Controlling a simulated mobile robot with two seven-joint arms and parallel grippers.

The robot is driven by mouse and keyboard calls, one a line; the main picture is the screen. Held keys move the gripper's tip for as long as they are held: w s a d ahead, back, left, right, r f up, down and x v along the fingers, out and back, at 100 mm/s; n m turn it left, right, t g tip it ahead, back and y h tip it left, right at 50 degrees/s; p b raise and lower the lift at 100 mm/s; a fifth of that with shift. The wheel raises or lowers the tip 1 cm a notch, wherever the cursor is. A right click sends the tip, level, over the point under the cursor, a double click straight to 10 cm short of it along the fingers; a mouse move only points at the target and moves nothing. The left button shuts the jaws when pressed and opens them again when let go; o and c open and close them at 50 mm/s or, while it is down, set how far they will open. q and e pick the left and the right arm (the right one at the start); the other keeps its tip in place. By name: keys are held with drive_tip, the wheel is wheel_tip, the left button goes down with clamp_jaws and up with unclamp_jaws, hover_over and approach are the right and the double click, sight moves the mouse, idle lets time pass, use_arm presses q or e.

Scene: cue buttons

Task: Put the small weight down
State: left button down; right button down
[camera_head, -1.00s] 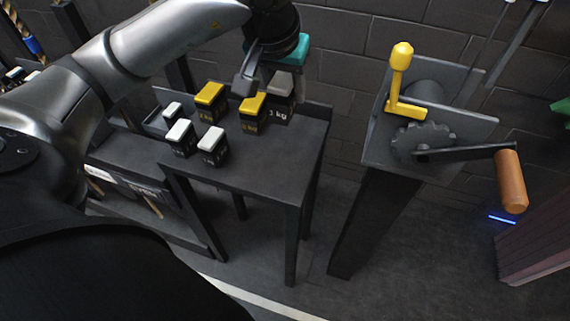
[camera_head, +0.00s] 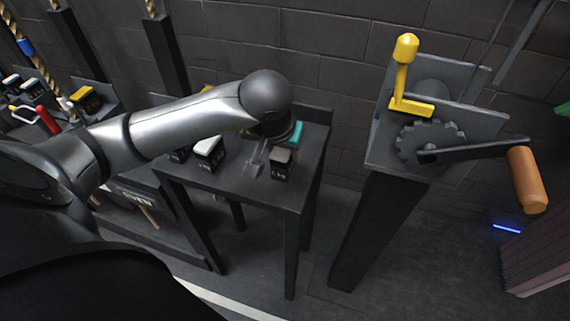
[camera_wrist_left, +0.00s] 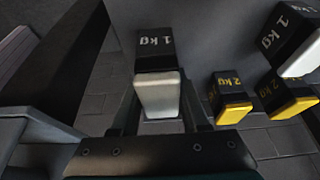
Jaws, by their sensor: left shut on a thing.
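My left gripper (camera_head: 268,160) is over the right part of a dark table (camera_head: 258,193). It is shut on a small black weight (camera_head: 281,168) with a pale grey-white top. The wrist view shows this weight (camera_wrist_left: 157,90) upright between the two fingers, with "1 kg" on its face. Its base looks at or just above the table top; I cannot tell whether it touches. My right gripper is not in view.
A white-topped weight (camera_head: 208,150) stands left of the gripper. Yellow-topped weights (camera_wrist_left: 235,112) show in the wrist view; my arm mostly hides them in the head view. A crank stand (camera_head: 385,150) with a yellow lever is at right. The table's front right is clear.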

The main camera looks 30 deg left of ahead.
use_arm(q)
wheel_tip(320, 180, down, 3)
drive_tip(key=shift+f+b, duration=0.2)
drive_tip(key=shift+b, duration=0.2)
drive_tip(key=shift+f, duration=0.15)
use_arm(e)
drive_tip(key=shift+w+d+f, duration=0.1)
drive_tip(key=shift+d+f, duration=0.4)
use_arm(q)
drive_tip(key=c, duration=0.9)
unclamp_jaws()
drive_tip(key=shift+f, duration=0.2)
drive_tip(key=o, duration=0.5)
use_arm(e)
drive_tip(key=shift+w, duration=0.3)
use_arm(q)
drive_tip(key=shift+r, duration=0.15)
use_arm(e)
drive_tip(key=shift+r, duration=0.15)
